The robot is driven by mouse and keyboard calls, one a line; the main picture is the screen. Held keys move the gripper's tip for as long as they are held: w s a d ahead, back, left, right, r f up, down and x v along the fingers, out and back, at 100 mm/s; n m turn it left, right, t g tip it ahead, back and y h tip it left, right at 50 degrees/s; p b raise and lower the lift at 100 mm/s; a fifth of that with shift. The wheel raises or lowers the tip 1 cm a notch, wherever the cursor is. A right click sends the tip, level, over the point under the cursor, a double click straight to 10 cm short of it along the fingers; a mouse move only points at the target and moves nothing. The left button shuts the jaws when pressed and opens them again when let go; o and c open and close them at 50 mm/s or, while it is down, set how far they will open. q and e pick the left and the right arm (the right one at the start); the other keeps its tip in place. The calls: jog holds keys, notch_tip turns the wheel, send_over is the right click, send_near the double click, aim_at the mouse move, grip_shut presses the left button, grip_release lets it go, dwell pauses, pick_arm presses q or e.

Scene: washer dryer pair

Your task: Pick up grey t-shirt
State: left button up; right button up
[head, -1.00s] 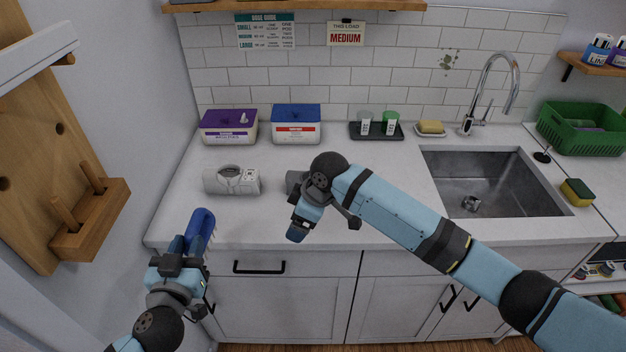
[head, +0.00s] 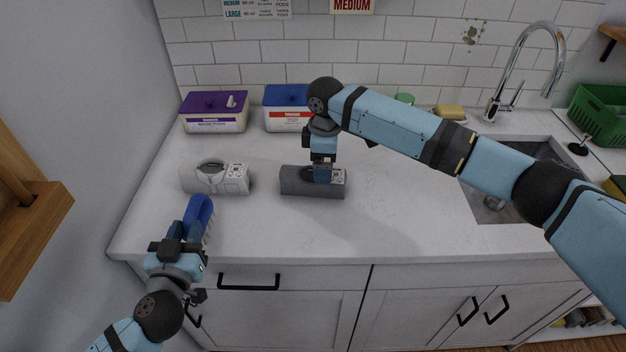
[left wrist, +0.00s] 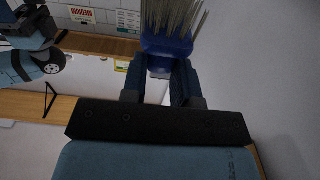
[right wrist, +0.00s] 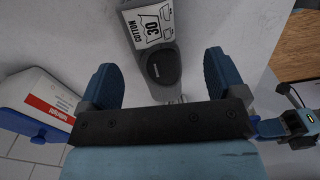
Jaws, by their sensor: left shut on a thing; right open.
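The rolled grey t-shirt (head: 298,181) lies on the white counter, with a white "COTTON 30" label at its right part. It also shows in the right wrist view (right wrist: 150,25), between and beyond the fingers. My right gripper (head: 322,176) is open and hangs over the t-shirt, pointing down. In the right wrist view, both fingers (right wrist: 160,72) are spread apart with nothing gripped. My left gripper (head: 184,231) is shut on a blue brush (head: 201,210) at the counter's front left. The brush's pale bristles show in the left wrist view (left wrist: 170,40).
A rolled white garment (head: 210,179) lies left of the grey one. A purple-lidded box (head: 214,113) and a blue-lidded box (head: 287,110) stand behind, against the tiles. The sink (head: 520,190) is at the right. The counter's front middle is clear.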

notch_tip(320, 180, down, 2)
jog(key=shift+f, duration=0.15)
jog(key=f, duration=0.5)
jog(key=shift+w, duration=0.4)
jog(key=shift+r, duration=0.1)
jog(key=c, duration=0.8)
